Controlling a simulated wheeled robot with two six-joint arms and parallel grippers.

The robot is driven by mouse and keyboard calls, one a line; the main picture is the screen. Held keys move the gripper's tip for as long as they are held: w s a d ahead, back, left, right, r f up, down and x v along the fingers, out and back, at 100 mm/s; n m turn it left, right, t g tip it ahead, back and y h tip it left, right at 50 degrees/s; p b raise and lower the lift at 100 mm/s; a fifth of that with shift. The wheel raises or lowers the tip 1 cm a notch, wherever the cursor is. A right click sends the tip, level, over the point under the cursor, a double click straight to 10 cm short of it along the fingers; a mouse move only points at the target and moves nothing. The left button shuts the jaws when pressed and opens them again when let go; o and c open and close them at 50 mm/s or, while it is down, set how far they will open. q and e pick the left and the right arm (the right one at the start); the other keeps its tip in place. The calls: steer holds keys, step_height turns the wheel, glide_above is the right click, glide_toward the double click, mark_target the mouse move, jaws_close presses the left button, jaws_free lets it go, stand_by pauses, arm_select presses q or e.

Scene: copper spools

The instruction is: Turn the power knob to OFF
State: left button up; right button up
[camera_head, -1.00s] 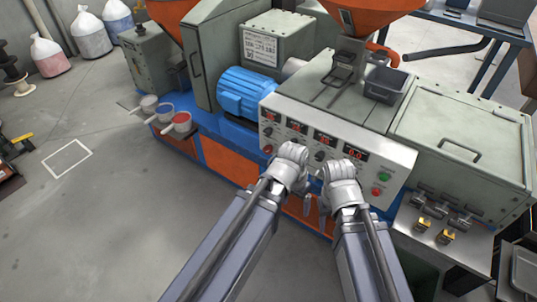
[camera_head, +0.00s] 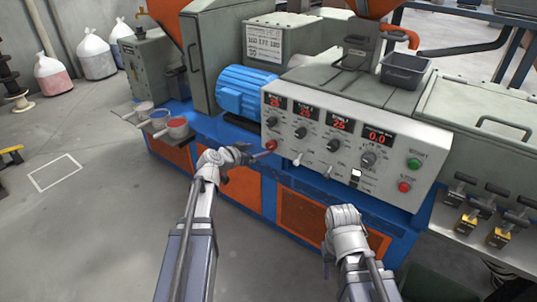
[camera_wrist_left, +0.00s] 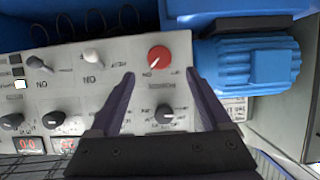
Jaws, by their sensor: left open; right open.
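The red power knob (camera_head: 271,145) is at the lower left of the white control panel (camera_head: 395,150). In the left wrist view the red knob (camera_wrist_left: 158,57) shows upside down, just beyond the fingertips, with a light mark at its lower left near the ON lettering. My left gripper (camera_head: 250,156) is open at the knob's left; in its wrist view the fingers (camera_wrist_left: 160,75) spread to either side of the knob, apparently not touching it. My right gripper (camera_head: 345,214) is below the panel, away from the knob; its fingers are largely hidden.
Black dials (camera_head: 301,132), white toggles (camera_head: 298,159), a green button (camera_head: 414,163) and a red button (camera_head: 404,187) share the panel. A blue motor (camera_head: 245,92) stands left of it. Cups (camera_head: 177,124) stick out further left.

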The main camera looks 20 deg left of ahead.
mark_target(269, 147)
arm_select(q)
steer(key=shift+b+x, duration=1.45)
steer(key=shift+x, duration=2.45)
steer(key=shift+c, duration=0.4)
jaws_close()
